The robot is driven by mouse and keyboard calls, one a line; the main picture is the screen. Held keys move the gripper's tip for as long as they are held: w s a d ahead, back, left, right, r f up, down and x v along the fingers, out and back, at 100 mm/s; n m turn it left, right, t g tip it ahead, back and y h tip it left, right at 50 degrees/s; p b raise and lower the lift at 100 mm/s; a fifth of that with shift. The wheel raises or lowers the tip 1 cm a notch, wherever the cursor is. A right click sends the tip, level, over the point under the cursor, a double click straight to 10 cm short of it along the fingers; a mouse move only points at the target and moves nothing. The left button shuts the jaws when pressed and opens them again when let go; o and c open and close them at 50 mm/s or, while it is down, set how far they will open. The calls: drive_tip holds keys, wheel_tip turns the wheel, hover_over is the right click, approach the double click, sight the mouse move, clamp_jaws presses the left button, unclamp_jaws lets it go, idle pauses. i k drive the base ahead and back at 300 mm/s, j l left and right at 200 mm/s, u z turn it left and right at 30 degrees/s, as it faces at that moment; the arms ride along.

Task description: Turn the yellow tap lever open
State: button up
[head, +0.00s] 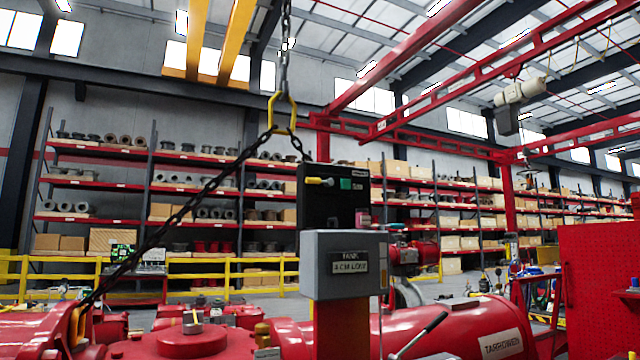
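A small yellow lever (315,181) shows in the head view near the picture's middle. It lies roughly level across the upper front of a black box (321,212), with a rounded end at its right. I take it for the yellow tap lever. Nothing is touching the lever. My gripper is not in view.
A grey box (345,285) labelled TANK stands below the black box on a red post (342,330). A chain (185,212) slants up at the left to a yellow ring (282,112). Red machinery (440,325) fills the bottom. Shelves and yellow railing (215,267) stand behind.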

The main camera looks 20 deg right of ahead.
sight(329, 182)
drive_tip(key=i+l, duration=0.2)
drive_tip(key=i, duration=0.25)
drive_tip(key=i+l, duration=0.2)
drive_tip(key=i, duration=0.3)
drive_tip(key=i+l, duration=0.2)
drive_tip(key=i, duration=0.25)
